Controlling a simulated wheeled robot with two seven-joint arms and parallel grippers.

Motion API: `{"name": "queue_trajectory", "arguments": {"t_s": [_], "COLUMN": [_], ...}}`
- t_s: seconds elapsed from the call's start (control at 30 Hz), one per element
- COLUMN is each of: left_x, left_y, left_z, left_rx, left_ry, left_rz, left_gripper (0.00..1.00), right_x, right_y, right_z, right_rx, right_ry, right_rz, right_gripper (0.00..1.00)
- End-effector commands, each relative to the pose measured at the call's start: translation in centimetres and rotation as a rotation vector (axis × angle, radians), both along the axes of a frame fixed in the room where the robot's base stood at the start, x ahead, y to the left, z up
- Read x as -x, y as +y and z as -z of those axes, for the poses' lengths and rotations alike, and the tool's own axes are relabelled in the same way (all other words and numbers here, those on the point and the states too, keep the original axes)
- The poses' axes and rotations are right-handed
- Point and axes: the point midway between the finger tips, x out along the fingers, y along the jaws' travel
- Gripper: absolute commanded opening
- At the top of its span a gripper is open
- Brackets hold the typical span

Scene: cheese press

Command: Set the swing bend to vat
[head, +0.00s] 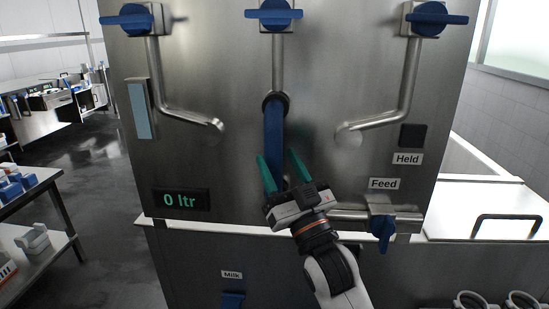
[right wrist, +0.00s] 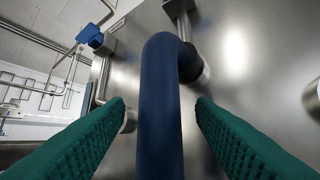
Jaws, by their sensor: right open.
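The swing bend is a blue curved pipe (head: 274,132) that comes out of a dark collar at the middle of the steel front and hangs downward. My right gripper (head: 277,156) has its green fingers open, one on each side of the lower part of the bend. In the right wrist view the blue bend (right wrist: 161,80) runs up between the two open fingers, with a gap to each. Its lower end is hidden by my gripper. A label reading vat is not visible. My left gripper is not in view.
Blue-handled valves (head: 276,13) sit along the top, with steel pipes (head: 190,116) on both sides of the bend. At lower right are a Feed label (head: 384,184) and a blue-handled valve (head: 382,229). A display (head: 181,200) reads 0 ltr. A Milk label (head: 232,274) is below.

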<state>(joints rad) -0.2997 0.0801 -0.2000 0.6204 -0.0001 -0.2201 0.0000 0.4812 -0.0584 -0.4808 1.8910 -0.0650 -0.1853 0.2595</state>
Motion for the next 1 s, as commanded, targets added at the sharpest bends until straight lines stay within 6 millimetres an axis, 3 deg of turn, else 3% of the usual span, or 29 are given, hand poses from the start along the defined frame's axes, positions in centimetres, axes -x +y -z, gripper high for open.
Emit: {"name": "queue_trajectory", "arguments": {"t_s": [0.03,0.2,0.47,0.87,1.0], "left_x": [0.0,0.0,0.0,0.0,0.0], "left_y": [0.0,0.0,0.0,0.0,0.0], "left_z": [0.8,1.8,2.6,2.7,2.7], "left_rx": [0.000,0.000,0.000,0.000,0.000], "left_ry": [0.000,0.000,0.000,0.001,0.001], "left_rz": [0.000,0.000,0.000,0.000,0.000], "left_gripper": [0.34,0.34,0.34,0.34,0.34], "right_x": [0.8,3.5,6.0,6.3,5.1], "right_y": [-0.6,-2.2,-3.8,-4.0,-4.0], "right_z": [1.2,3.2,4.9,5.1,7.3], "right_rx": [0.001,0.002,0.001,0.002,0.020], "right_ry": [0.003,0.003,0.003,0.004,0.051], "right_rz": [0.001,0.000,0.001,0.001,0.016], "right_gripper": [0.50,0.50,0.50,0.50,0.50]}}
